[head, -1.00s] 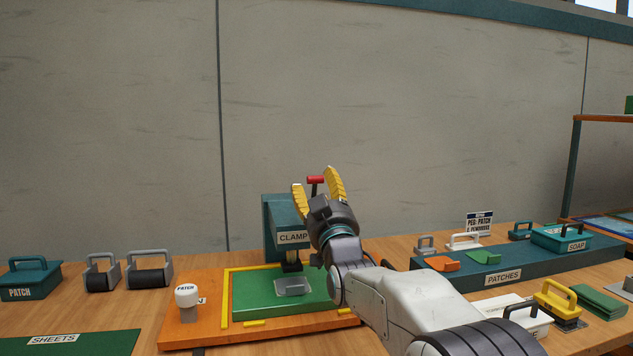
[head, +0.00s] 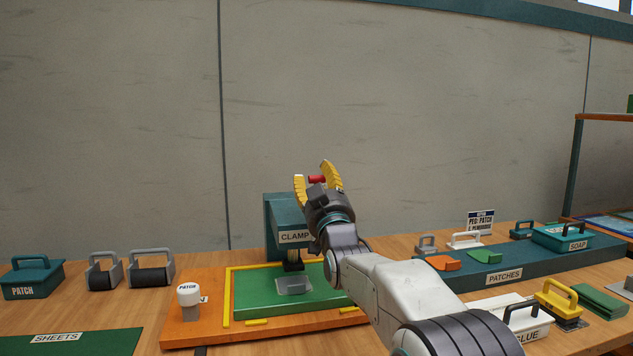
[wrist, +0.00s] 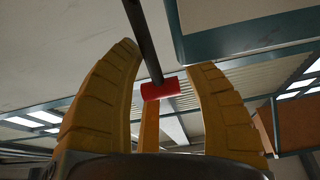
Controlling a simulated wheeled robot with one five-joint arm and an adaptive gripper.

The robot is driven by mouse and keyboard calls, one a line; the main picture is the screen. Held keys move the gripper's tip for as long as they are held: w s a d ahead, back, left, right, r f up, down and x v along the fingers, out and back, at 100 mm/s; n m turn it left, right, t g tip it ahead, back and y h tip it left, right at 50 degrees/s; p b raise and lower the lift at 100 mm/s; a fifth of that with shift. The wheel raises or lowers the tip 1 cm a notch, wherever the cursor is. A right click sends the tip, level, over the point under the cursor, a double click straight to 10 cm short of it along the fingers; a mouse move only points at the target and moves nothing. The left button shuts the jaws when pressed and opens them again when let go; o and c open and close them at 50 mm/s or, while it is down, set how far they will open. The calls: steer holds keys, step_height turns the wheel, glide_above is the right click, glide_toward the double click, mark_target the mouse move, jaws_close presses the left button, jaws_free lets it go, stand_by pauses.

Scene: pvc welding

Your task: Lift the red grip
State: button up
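The red grip (head: 317,179) is a short red bar on top of the teal clamp (head: 283,212) labelled CLAMP. In the wrist view the red grip (wrist: 161,89) sits on the end of a dark rod. My gripper (head: 314,171) has yellow ribbed fingers, spread apart on either side of the red grip. The wrist view shows my gripper (wrist: 160,62) with gaps between the grip and both side fingers. A third yellow finger is partly behind the grip there. My gripper and arm hide part of the clamp.
The clamp stands over a green plate (head: 250,304) with a grey piece (head: 294,286), on an orange board (head: 200,334). A teal PATCHES rack (head: 540,268) and a glue box (head: 505,309) are at right.

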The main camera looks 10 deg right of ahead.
jaws_close()
steer(key=shift+w+r+g+p, duration=0.3)
steer(key=shift+r+p, duration=0.15)
steer(key=shift+p, duration=0.6)
steer(key=shift+w+f+g+p, duration=0.15)
steer(key=shift+w+g+p, duration=0.3)
steer(key=shift+p, duration=0.4)
steer(key=shift+o, duration=1.5)
jaws_free()
steer(key=shift+f, duration=0.1)
steer(key=shift+s, duration=0.1)
steer(key=v, duration=1.2)
